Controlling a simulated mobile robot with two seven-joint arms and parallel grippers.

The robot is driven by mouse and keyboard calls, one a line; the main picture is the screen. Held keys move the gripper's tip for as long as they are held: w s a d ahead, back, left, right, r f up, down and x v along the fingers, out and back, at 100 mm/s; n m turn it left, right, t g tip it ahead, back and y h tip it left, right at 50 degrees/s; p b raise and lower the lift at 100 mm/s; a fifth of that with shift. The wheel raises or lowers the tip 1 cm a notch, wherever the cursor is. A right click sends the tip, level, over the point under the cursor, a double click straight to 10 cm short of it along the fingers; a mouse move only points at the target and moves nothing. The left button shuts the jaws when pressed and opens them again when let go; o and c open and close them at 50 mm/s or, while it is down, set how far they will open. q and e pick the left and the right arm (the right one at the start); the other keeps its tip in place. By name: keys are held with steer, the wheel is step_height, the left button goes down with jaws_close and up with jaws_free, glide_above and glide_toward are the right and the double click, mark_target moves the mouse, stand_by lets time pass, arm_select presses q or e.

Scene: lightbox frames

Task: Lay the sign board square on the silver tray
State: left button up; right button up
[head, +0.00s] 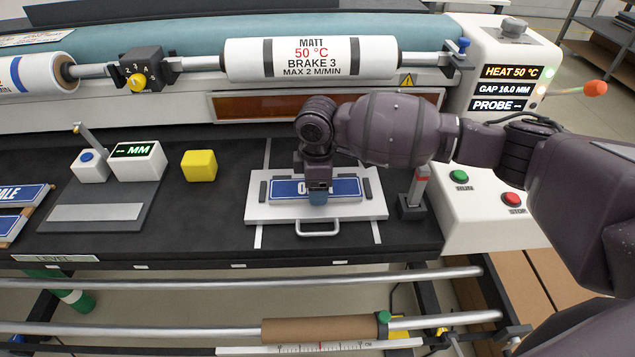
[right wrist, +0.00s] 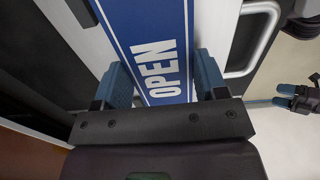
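The silver tray (head: 262,212) lies on the black bench, with a handle at its front edge and dark blocks at its left and right sides. The blue sign board (head: 286,189) with white lettering is over the middle of the tray, looking nearly square to it. I cannot tell whether it touches the tray. My right gripper (head: 319,197) reaches down over the board's middle. In the right wrist view the board, reading OPEN (right wrist: 160,70), sits between the two blue fingertips, which close on its long edges. A dark gripper-like part (right wrist: 300,96), perhaps my left gripper, shows small at the right edge.
A yellow cube (head: 199,166) and a gauge with an MM display (head: 137,160) stand left of the tray. A grey post with a red band (head: 416,190) stands close to the tray's right. The roller machine (head: 310,58) runs behind. Other signs (head: 20,208) lie far left.

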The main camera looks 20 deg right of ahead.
steer(key=o, duration=0.4)
arm_select(q)
steer(key=shift+f, duration=0.1)
arm_select(e)
steer(key=shift+o, duration=0.2)
arm_select(q)
steer(key=shift+f, duration=0.1)
steer(key=shift+s+a+r+p, duration=0.15)
steer(key=shift+s+r+p, duration=0.35)
steer(key=shift+p, duration=0.5)
arm_select(e)
step_height(320, 180, up, 12)
steer(key=shift+r, duration=0.15)
arm_select(q)
steer(key=shift+w, duration=0.1)
